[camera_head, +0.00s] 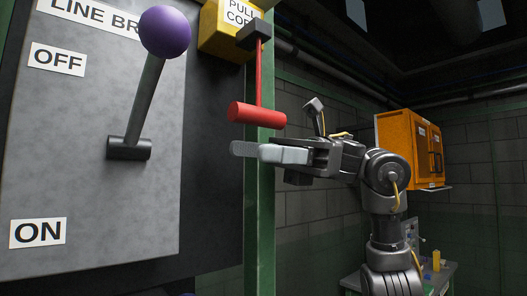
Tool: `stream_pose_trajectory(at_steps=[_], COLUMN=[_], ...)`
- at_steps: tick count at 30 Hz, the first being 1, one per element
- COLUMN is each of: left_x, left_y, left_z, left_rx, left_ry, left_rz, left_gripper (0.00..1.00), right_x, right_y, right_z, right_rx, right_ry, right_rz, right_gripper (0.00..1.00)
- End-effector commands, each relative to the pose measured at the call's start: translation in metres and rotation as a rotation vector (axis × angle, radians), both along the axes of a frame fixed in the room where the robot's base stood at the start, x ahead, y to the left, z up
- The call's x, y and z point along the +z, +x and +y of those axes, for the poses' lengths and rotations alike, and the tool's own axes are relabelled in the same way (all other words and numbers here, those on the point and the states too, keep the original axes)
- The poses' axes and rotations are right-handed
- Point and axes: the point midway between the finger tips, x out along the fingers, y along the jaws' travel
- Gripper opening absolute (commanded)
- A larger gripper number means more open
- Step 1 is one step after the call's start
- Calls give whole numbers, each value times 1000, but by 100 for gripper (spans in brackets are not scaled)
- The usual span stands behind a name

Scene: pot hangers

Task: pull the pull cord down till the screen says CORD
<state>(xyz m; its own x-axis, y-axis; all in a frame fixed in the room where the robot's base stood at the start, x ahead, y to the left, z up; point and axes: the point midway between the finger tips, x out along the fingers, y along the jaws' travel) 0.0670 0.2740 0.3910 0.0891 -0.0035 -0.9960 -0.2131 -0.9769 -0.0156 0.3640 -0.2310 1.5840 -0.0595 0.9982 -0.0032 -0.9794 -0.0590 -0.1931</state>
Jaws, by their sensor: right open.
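The pull cord hangs from a yellow box (222,28) labelled PULL CORD, at the top middle. Its red line (259,78) runs down to a red bar handle (257,114) that lies roughly level. My right gripper (262,152) is open just below the handle in the picture, its pale fingers pointing left. A small gap shows between the fingers and the handle, so they look apart. How far the fingers are in depth from the handle, I cannot tell. My left gripper is out of view. No screen showing CORD is visible.
A grey LINE BREAKER panel (80,190) fills the left, with a purple-knobbed lever (165,32) jutting out near OFF. A green post (259,220) stands behind the cord. An orange cabinet (400,135) and a low table (446,270) are at the right.

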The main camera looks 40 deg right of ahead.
Motion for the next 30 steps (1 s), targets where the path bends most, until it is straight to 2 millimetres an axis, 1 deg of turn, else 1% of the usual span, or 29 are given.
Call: stream_pose_trajectory(at_steps=[2,5,8,15,19,24,30], left_x=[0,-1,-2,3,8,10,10], left_y=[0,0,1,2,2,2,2], left_z=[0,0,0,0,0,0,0], left_rx=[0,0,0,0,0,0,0], left_ry=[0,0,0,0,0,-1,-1], left_rz=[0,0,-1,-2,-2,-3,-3], left_gripper=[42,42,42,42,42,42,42], right_x=[1,1,1,2,3,1,0], right_y=[0,1,2,5,6,6,6], right_z=[-2,-11,-27,-75,-94,-107,-108], right_rx=[-1,-4,-6,-5,-4,0,1], right_ry=[1,3,4,1,0,0,0], right_rz=[0,0,1,3,1,1,0], right_gripper=[45,45,45,45,45,45,45])
